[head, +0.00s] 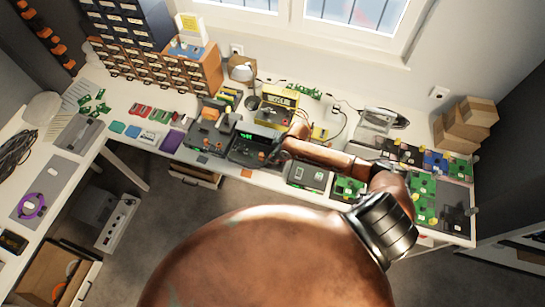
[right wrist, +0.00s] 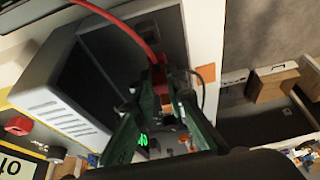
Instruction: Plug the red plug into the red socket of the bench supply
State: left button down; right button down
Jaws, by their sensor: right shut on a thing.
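The bench supply (head: 246,137) is a dark box with a lit green readout on the white bench in the head view. My right gripper (head: 281,152) is at its right front in that view. In the right wrist view, my right gripper (right wrist: 164,86) is shut on the red plug (right wrist: 160,76), whose red cable (right wrist: 125,27) curves up and left. Green lit digits show between the fingers. The fingers hide much of the panel behind. I cannot make out the red socket, nor tell whether the plug touches it. My left gripper is not in view.
A grey vented box (right wrist: 62,108) stands left of the fingers in the wrist view. A yellow-and-black unit (head: 277,106) stands behind the supply. Green circuit boards (head: 424,190) lie to the right, and a purple pad (head: 171,141) lies to the left. The floor is below the bench edge.

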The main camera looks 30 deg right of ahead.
jog(key=c, duration=1.8)
grip_release()
jog(key=shift+c, duration=0.2)
jog(key=v, duration=1.2)
